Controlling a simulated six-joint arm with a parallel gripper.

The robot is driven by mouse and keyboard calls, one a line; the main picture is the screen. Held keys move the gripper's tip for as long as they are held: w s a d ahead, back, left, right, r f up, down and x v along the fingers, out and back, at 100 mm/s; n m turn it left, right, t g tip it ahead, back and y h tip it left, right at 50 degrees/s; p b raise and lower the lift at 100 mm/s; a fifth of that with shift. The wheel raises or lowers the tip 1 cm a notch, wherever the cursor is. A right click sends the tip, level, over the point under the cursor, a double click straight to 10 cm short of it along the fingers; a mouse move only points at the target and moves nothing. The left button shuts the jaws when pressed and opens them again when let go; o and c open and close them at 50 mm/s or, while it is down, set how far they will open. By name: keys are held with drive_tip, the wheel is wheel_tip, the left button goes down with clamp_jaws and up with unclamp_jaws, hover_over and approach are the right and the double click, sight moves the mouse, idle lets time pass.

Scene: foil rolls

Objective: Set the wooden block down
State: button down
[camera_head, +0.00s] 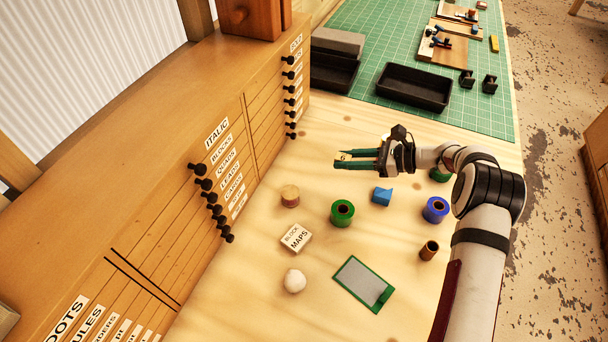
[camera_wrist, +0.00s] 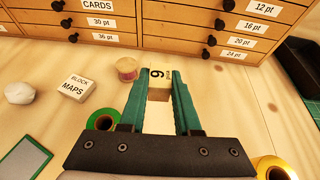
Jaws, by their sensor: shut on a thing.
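My gripper (camera_head: 347,159) reaches left over the pale wooden table, with its green fingers pointing at the drawer cabinet. In the wrist view my gripper (camera_wrist: 158,80) is shut on a small wooden block (camera_wrist: 159,75) at the fingertips. The block's pale top face carries a dark "6", and its near side is browner. In the head view the block is mostly hidden by the fingers. The fingers appear raised above the table; the exact gap under the block cannot be told.
A wooden drawer cabinet (camera_head: 225,150) with black knobs borders the left. Black trays (camera_head: 414,88) stand behind.

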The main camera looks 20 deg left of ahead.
drive_tip(key=w+t, duration=0.1)
hover_over(307, 176)
drive_tip(key=shift+m, duration=0.4)
drive_tip(key=f, duration=0.6)
drive_tip(key=shift+d, duration=0.35)
drive_tip(key=shift+a+f, duration=0.2)
drive_tip(key=shift+f, duration=0.95)
drive_tip(key=shift+a+f, duration=0.2)
drive_tip(key=shift+f, duration=0.9)
drive_tip(key=c, duration=0.6)
unclamp_jaws()
drive_tip(key=shift+f, duration=0.1)
